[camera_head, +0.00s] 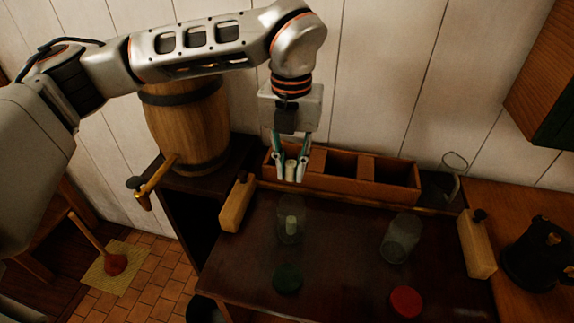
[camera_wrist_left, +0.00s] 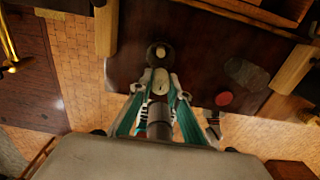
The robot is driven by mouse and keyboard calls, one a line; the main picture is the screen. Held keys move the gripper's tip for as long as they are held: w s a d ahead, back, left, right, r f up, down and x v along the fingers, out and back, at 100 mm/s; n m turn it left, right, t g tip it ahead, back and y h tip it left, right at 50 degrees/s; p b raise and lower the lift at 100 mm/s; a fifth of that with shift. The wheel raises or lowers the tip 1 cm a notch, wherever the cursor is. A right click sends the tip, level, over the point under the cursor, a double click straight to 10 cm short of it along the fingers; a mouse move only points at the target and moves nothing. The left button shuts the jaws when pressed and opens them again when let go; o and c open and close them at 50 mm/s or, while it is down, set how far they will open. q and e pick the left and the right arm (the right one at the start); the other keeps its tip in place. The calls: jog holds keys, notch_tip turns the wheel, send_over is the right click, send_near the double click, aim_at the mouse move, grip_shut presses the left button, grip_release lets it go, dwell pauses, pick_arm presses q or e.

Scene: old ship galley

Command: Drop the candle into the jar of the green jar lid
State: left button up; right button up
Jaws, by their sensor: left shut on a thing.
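My left gripper (camera_head: 290,172) is shut on a pale candle (camera_wrist_left: 160,82), which shows between its fingertips in the wrist view. In the head view it hangs in front of the wooden box, above the left glass jar (camera_head: 281,232). That jar stands upright and a short pale thing (camera_head: 291,223) shows inside it. The green jar lid (camera_head: 287,278) lies flat on the dark table in front of this jar. In the wrist view the gripper and candle hide part of the table below. My right gripper is in neither view.
A second glass jar (camera_head: 398,247) and a red lid (camera_head: 406,301) are on the table's right. A compartmented wooden box (camera_head: 390,195) stands at the back. Wooden blocks (camera_head: 237,203) (camera_head: 476,245) flank the table. A barrel (camera_head: 188,125) is at the left.

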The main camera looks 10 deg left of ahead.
pick_arm(q)
jog(key=shift+w+d+f, duration=0.15)
jog(key=shift+f, duration=0.75)
notch_tip(320, 180, down, 6)
jog(key=shift+f+b, duration=0.1)
jog(key=shift+b, duration=0.9)
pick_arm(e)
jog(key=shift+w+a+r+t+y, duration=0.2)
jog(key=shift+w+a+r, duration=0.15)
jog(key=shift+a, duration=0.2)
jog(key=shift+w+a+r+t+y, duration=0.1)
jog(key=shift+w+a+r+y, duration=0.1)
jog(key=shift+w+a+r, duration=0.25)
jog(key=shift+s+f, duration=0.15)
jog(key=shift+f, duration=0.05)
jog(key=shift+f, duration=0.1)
